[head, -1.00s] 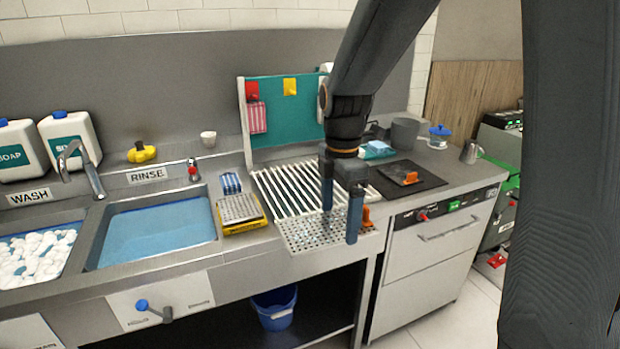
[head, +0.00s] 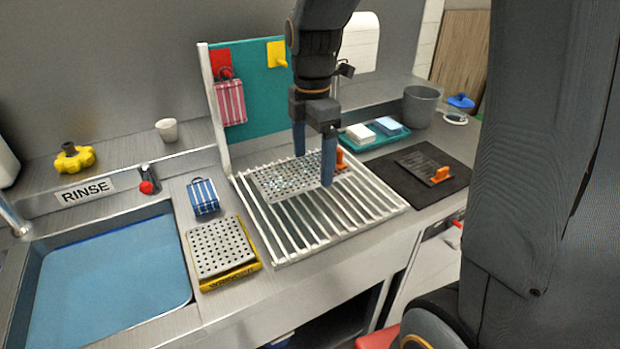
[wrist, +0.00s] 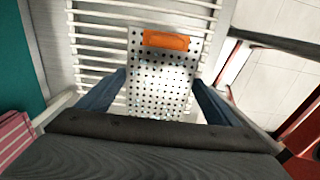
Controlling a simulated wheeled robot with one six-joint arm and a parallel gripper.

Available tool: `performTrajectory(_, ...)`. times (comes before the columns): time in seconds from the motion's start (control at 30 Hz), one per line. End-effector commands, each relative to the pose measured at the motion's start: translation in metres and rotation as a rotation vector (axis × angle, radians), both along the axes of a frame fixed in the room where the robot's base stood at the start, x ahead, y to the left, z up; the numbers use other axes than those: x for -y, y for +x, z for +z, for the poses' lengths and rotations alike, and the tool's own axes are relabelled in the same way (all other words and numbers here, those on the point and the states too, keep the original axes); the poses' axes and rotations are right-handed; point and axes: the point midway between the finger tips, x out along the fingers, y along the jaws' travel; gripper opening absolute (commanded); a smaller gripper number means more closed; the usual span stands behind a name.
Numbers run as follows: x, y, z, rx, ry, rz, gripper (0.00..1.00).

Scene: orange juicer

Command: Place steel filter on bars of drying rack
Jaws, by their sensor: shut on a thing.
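The steel filter (head: 276,184) is a flat, perforated grey plate with an orange handle (head: 341,159). My gripper (head: 314,172) is shut on it, one finger at each side. The filter lies flat over the back part of the white-barred drying rack (head: 345,228). Whether it touches the bars or hovers just above them I cannot tell. In the wrist view the filter (wrist: 160,85) sits between my fingers (wrist: 160,80), with its orange handle at the top and white bars (wrist: 92,45) beside it.
A perforated grey plate (head: 218,246) on a yellow tray and a blue striped cloth (head: 203,196) lie left of the rack. A black mat (head: 440,184) is at the right. A teal board (head: 258,95) stands behind the rack. The rack's front bars are bare.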

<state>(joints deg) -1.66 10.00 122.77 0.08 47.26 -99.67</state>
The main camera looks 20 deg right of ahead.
Motion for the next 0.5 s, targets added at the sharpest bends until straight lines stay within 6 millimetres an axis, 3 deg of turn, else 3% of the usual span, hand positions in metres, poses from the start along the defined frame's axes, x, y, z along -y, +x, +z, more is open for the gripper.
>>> performTrajectory(0.33,-0.001,-0.002,-0.048,-0.004,0.000,0.002,0.62)
performTrajectory(0.5,-0.001,-0.001,-0.061,-0.003,-0.001,0.002,0.62)
